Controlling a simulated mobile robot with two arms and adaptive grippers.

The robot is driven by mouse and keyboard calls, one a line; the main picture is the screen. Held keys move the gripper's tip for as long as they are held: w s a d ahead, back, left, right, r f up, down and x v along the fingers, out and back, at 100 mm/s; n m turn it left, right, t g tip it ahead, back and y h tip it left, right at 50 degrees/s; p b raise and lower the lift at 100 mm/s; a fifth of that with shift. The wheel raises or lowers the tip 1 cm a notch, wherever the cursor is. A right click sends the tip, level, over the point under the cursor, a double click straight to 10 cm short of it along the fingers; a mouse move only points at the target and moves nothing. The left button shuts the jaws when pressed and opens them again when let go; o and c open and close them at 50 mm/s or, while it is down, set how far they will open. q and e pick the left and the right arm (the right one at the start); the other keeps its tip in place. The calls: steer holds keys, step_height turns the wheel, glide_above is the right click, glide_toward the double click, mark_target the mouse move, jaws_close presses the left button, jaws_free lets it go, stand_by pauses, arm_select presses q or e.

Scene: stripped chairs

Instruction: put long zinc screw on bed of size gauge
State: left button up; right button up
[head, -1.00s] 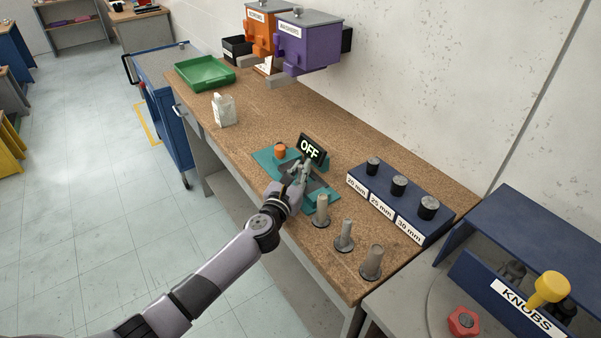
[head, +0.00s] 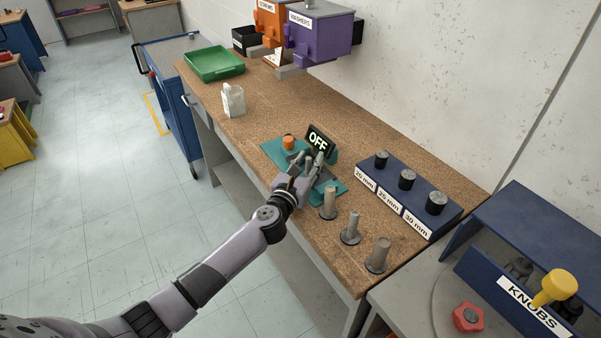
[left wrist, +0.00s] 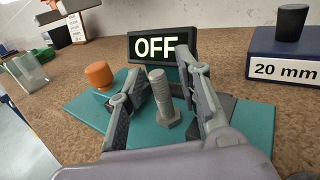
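The teal size gauge (head: 273,150) lies on the bench with an orange knob (head: 288,142) and a display (head: 319,140) reading OFF. In the left wrist view, a grey threaded screw (left wrist: 161,98) stands upright on its hex head on the bed of the gauge (left wrist: 88,112). I take it for the long zinc screw. My left gripper (head: 312,162) is over the gauge; in the left wrist view its fingers (left wrist: 163,75) are open on either side of the screw, with gaps visible. In the head view the fingers hide the screw. My right gripper is not in view.
Three more grey screws (head: 328,203) stand near the bench's front edge. A blue block (head: 415,207) marked 20, 25 and 30 mm stands right of the gauge.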

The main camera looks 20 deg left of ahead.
arm_select(q)
steer(key=s, duration=0.7)
steer(key=s+a, duration=0.1)
steer(key=s, duration=0.3)
steer(key=shift+s, duration=0.35)
